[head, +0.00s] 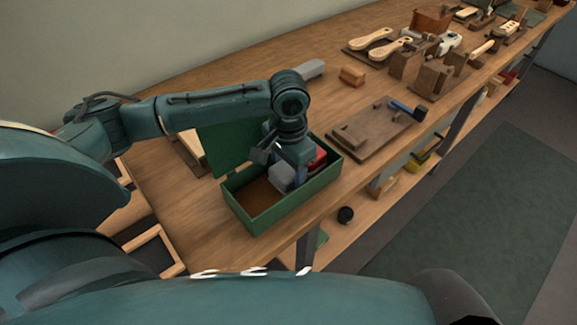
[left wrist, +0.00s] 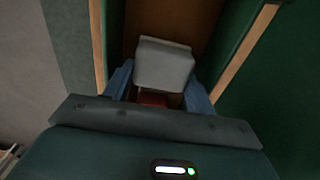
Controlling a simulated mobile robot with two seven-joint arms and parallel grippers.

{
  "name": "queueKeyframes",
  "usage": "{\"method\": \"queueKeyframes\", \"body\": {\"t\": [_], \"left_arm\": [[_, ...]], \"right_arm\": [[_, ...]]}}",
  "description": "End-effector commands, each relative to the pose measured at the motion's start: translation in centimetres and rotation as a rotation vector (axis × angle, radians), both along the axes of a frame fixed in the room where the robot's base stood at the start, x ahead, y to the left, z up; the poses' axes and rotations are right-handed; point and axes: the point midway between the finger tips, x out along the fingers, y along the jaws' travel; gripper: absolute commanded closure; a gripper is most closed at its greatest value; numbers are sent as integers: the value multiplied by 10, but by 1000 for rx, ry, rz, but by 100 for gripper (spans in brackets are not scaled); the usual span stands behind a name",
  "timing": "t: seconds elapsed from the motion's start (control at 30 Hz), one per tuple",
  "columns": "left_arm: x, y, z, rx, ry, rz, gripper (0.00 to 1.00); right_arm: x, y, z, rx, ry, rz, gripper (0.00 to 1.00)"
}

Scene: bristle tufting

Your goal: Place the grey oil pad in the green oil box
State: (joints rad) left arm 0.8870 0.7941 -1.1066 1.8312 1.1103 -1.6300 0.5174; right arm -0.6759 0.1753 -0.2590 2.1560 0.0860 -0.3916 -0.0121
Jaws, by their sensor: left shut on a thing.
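The green oil box (head: 257,221) stands open on the workbench near its front edge, its lid (head: 222,146) tipped up at the back. My left gripper (head: 288,176) reaches down into the box. It is shut on the grey oil pad (head: 281,175), between blue fingers. In the left wrist view, the gripper (left wrist: 160,90) holds the pad (left wrist: 164,64) within the box walls, over the brown floor (left wrist: 180,22). I cannot tell whether the pad touches the floor. A red thing (head: 318,158) is in the box beside the gripper. My right gripper is not in view.
A wooden board with a blue-handled tool (head: 372,130) lies right of the box. A small wooden block (head: 352,76) and a grey block (head: 312,69) lie behind. Paddles, wooden blocks and tools crowd the far bench. The bench left of the box is mostly clear.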

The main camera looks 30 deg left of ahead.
Motion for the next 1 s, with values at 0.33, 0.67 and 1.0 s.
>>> {"method": "queueKeyframes", "body": {"t": [0.33,0.67,1.0], "left_arm": [[0,0,-2,0,0,0,35],[1,0,33,-2,-4,-1,35],[0,-1,102,-2,-2,-1,35]], "right_arm": [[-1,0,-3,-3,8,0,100],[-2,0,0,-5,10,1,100],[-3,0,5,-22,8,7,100]]}}
